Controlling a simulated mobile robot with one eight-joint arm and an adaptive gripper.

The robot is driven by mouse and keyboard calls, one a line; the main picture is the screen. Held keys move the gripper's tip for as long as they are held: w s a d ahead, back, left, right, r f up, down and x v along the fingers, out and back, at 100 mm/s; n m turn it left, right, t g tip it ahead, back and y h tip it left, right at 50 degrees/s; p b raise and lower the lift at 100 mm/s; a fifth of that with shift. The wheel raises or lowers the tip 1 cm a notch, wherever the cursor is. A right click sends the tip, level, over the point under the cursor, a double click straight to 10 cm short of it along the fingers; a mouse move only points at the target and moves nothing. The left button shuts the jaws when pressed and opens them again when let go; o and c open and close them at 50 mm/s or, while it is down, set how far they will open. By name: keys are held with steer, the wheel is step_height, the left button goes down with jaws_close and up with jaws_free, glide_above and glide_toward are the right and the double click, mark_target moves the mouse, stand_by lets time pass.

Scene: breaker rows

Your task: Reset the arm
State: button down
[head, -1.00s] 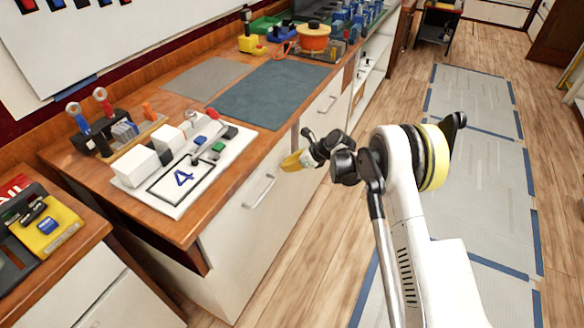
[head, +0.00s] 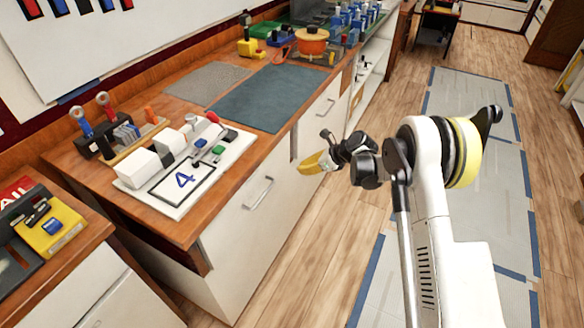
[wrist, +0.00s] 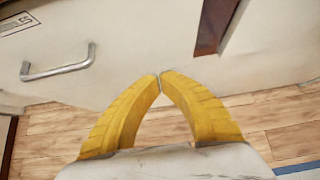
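My gripper (head: 309,164) has yellow fingers and hangs in the air in front of the white cabinet, to the right of the counter edge. In the wrist view the two fingertips of my gripper (wrist: 160,76) meet, with nothing seen between them. The fingers point toward the white cabinet front (wrist: 130,35). My arm (head: 430,180) is bent, with its elbow at the right.
The wooden counter (head: 190,230) holds a white board (head: 172,200) marked 4 with blocks and switches, a dark mat (head: 268,97) and an orange pot (head: 312,42). A drawer handle (wrist: 58,72) sticks out. The floor (head: 345,235) beside the cabinet is clear.

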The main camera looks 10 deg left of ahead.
steer(key=p+v, duration=0.1)
steer(key=v, duration=0.4)
steer(key=shift+d+r, duration=0.2)
steer(key=shift+r, duration=0.05)
